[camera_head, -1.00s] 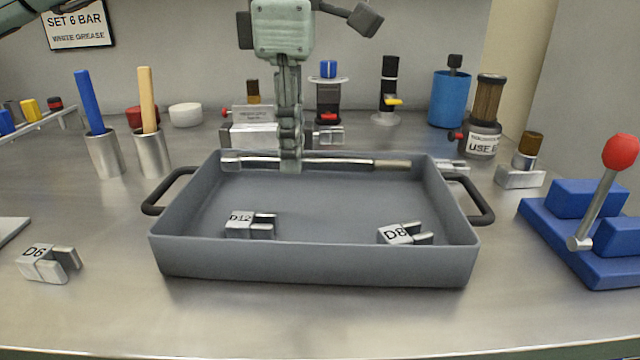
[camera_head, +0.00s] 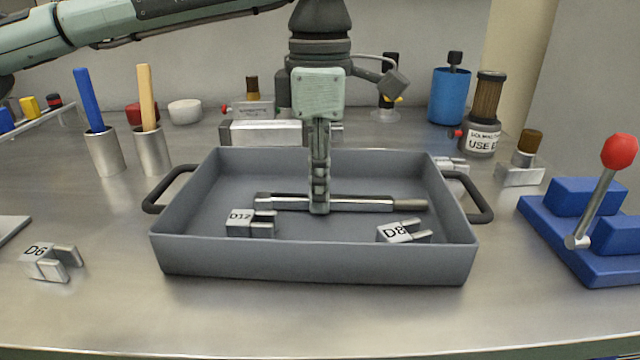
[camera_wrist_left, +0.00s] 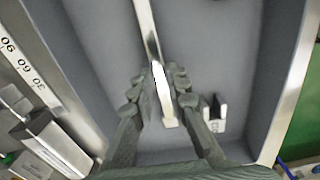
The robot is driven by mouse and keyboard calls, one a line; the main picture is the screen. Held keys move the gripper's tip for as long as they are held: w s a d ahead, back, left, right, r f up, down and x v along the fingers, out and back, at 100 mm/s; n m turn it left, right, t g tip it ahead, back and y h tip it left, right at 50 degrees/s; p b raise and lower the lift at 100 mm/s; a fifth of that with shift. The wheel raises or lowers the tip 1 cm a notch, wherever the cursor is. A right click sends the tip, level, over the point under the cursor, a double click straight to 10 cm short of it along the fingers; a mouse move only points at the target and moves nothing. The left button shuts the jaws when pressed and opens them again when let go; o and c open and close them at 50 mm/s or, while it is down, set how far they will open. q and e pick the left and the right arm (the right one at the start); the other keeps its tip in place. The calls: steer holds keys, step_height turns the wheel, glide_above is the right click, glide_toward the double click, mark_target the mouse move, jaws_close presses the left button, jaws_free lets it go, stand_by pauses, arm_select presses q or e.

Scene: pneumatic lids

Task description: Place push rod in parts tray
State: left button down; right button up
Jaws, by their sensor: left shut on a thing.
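The push rod (camera_head: 370,204) is a long silver metal rod lying crosswise over the inside of the grey parts tray (camera_head: 315,262). My left gripper (camera_head: 320,205) points straight down into the tray and is shut on the rod near its middle. The rod (camera_wrist_left: 146,28) also shows between the fingers (camera_wrist_left: 165,95) in the left wrist view. The rod looks level and low in the tray; I cannot tell whether it touches the floor. The clevises marked D12 (camera_head: 240,223) and D8 (camera_head: 398,233) lie in the tray in front of the rod. My right gripper is not in view.
A clevis marked D6 (camera_head: 42,263) lies left of the tray. A blue base with a red-knobbed lever (camera_head: 600,195) stands at right. Metal cups with a blue (camera_head: 103,152) and a wooden handle (camera_head: 152,152) stand behind left. The front table strip is clear.

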arm_select(q)
steer(key=c, duration=1.5)
jaws_free()
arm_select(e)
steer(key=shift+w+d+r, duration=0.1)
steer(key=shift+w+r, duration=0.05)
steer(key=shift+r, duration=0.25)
arm_select(q)
steer(key=shift+r, duration=0.2)
step_height(320, 180, up, 2)
steer(key=shift+r, duration=4.9)
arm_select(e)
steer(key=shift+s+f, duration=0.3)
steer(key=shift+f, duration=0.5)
